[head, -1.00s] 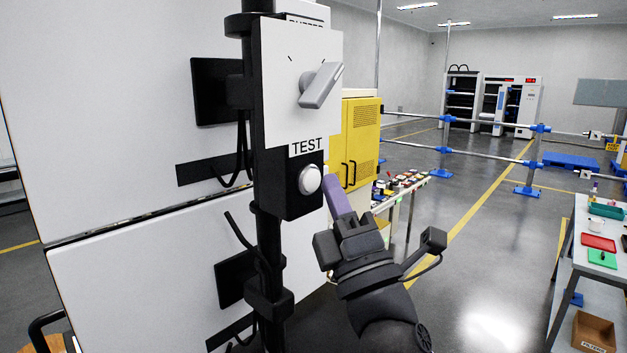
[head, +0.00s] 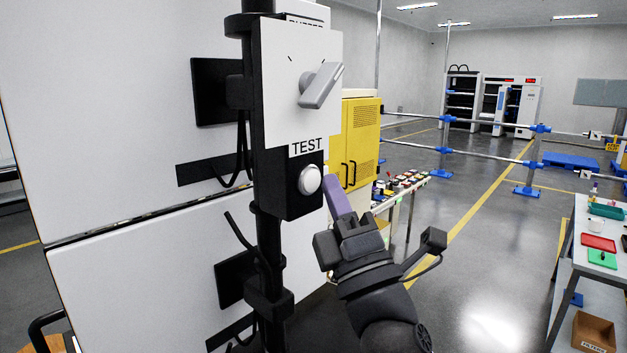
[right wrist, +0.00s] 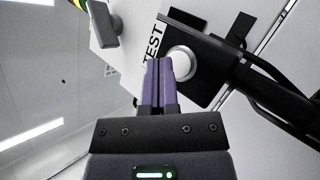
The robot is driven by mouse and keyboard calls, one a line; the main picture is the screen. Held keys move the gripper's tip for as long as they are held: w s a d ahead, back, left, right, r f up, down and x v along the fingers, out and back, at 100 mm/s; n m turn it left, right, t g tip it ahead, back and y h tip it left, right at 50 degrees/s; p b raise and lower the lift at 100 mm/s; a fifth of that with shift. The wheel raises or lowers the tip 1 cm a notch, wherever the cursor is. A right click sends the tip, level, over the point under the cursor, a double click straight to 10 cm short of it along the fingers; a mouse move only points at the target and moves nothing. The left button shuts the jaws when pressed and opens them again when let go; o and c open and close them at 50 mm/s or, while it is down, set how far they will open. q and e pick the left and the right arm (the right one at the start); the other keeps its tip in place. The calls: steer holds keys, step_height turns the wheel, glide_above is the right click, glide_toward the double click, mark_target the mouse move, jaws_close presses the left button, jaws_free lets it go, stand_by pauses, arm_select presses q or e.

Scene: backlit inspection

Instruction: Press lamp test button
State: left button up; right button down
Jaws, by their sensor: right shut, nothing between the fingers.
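The lamp test button (head: 309,179) is a round white push button on a black box, under a label reading TEST (head: 307,146). My right gripper (head: 331,183) is just to the right of the button in the head view, its purple fingers shut and empty. In the right wrist view, the closed fingertips (right wrist: 159,64) are beside the button (right wrist: 181,63) and partly overlap its edge. I cannot tell whether they touch it. My left gripper is not in view.
A grey rotary knob (head: 320,86) sits on a white plate above the button. A black post (head: 270,240) with cables carries the box beside large white panels (head: 120,110). A yellow cabinet (head: 361,130) and a parts table (head: 405,186) stand behind my right arm.

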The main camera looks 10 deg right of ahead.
stand_by(0.5)
steer(key=shift+w+a, duration=0.3)
steer(key=shift+w+a, duration=0.2)
steer(key=shift+w, duration=0.1)
stand_by(0.6)
steer(key=shift+s+d, duration=0.45)
steer(key=shift+s, duration=0.15)
steer(key=s+d, duration=0.1)
steer(key=s, duration=0.1)
steer(key=s+d+p, duration=0.1)
steer(key=s+d, duration=0.1)
stand_by(0.6)
